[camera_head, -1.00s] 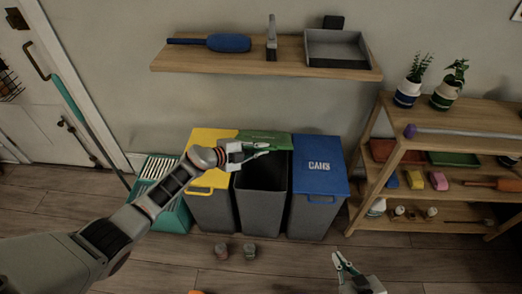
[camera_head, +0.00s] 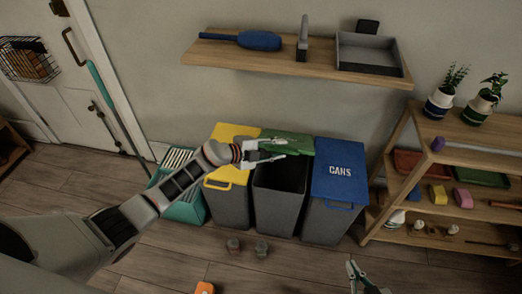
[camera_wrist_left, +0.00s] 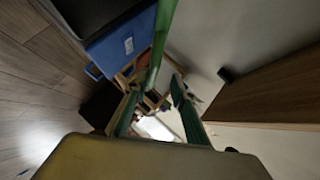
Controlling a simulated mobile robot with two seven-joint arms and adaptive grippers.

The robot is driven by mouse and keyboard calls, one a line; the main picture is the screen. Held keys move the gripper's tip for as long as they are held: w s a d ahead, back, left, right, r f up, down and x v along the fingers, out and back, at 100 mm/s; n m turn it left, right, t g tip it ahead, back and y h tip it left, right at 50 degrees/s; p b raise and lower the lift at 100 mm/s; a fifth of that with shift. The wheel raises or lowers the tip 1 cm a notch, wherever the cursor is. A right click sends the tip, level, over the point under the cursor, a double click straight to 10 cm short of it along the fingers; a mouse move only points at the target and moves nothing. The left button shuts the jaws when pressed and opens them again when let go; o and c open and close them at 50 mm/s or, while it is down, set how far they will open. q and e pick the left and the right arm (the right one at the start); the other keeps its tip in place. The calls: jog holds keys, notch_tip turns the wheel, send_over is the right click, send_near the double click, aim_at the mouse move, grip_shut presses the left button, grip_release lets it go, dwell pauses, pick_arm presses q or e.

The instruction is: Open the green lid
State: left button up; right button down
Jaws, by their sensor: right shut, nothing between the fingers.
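The green lid (camera_head: 290,143) stands raised at the back of the middle grey bin (camera_head: 277,205), whose dark opening shows. My left gripper (camera_head: 277,153) is over that opening, just in front of the lid. In the left wrist view the lid (camera_wrist_left: 158,45) shows nearly edge-on as a green strip beyond the fingers. My left gripper's fingers (camera_wrist_left: 155,98) are apart there; whether either touches the lid I cannot tell. My right gripper (camera_head: 354,266) is low at the bottom edge of the head view, shut and empty, away from the bins.
A yellow-lidded bin (camera_head: 230,205) and a blue-lidded CANS bin (camera_head: 338,180) flank the middle bin. A wall shelf (camera_head: 285,66) runs above. A wooden rack (camera_head: 395,150) stands at right.

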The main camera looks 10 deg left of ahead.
pick_arm(q)
jog(key=v, duration=0.9)
jog(key=shift+s+a+r, duration=0.2)
jog(key=shift+a, duration=0.05)
jog(key=shift+d, duration=0.1)
